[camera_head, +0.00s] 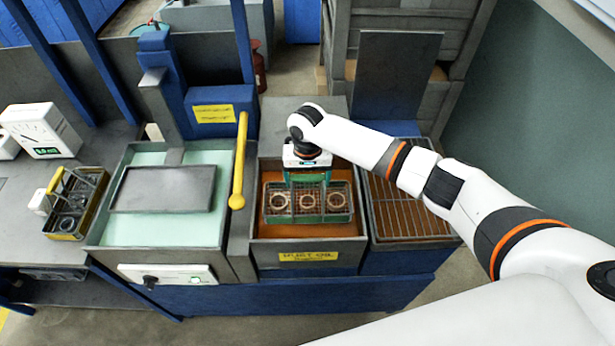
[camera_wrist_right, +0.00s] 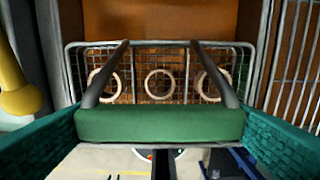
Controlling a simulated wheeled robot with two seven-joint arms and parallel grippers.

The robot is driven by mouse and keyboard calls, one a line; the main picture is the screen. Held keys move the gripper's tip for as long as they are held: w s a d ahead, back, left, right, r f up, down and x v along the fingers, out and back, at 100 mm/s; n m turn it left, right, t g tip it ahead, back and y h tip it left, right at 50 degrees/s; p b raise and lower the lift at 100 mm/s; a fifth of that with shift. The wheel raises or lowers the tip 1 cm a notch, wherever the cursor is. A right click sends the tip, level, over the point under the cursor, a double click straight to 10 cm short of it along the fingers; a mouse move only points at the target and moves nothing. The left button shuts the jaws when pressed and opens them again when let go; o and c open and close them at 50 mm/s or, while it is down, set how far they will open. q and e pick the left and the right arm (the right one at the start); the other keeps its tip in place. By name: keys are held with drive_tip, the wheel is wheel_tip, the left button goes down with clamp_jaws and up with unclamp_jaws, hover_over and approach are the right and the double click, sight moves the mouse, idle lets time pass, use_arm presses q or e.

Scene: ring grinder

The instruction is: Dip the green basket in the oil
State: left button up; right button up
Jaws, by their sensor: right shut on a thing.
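The green basket (camera_head: 338,205) is a wire mesh basket with a green handle and three pale rings in it. It is level, inside the outline of the oil tank (camera_head: 308,256), over the brown oil (camera_head: 275,229). I cannot tell whether its bottom touches the oil. My right gripper (camera_head: 307,176) is above the basket, shut on its handle. In the right wrist view, the green handle (camera_wrist_right: 160,124) lies between the teal fingers, and the mesh and rings show beyond it. My left gripper is not in view.
Left of the oil tank is a pale green tank (camera_head: 120,228) with a grey plate, beside a yellow lever (camera_head: 239,165). A wire rack (camera_head: 405,212) lies to the right. A yellow-handled basket (camera_head: 75,205) stands on the left table. A blue post machine (camera_head: 215,110) stands behind.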

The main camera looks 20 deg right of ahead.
drive_tip(key=shift+r+p, duration=0.4)
drive_tip(key=shift+r, duration=3)
